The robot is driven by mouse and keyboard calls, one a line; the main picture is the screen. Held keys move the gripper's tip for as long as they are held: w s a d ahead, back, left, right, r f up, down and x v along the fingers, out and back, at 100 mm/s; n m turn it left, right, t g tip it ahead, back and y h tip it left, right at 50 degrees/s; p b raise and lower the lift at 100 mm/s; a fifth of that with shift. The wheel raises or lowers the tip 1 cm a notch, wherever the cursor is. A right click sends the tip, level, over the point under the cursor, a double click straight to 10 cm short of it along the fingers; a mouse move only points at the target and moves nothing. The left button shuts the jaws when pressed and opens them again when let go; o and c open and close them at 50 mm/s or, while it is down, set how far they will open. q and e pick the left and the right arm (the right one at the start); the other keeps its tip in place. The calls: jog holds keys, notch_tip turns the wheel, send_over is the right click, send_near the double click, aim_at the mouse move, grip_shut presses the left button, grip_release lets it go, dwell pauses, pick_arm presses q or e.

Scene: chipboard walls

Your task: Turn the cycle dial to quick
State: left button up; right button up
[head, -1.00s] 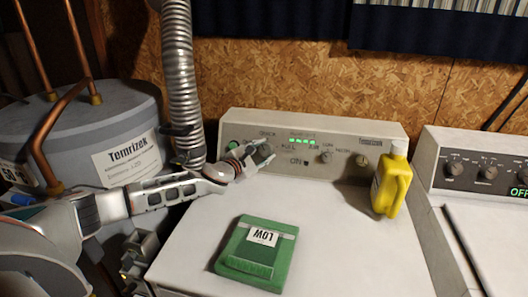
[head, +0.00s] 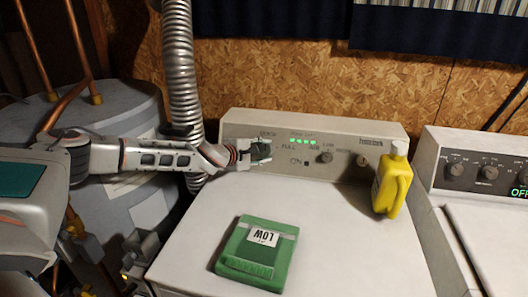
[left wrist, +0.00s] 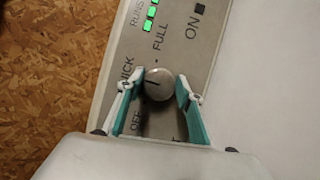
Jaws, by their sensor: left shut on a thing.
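The cycle dial (left wrist: 160,83) is a round grey knob on the dryer's control panel (head: 345,140). In the left wrist view, QUICK, FULL and OFF are printed around it, and the dark line on its face points left, roughly toward QUICK. My left gripper (head: 262,151) is at the panel's left end and covers the dial in the head view. In the left wrist view its two teal-padded fingers (left wrist: 157,108) flank the dial and are shut on it. My right gripper is not in view.
A green box (head: 258,252) marked LOW lies on the dryer's white top (head: 335,225). A yellow jug (head: 392,182) stands at the dryer's right rear. A ribbed metal duct (head: 178,70) and a grey tank (head: 125,107) are at left. Another machine (head: 478,175) stands at right.

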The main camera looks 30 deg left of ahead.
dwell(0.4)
pick_arm(q)
jog(key=o, duration=1.1)
jog(key=shift+d, duration=0.1)
jog(key=v, duration=1.2)
jog(key=shift+r, duration=0.1)
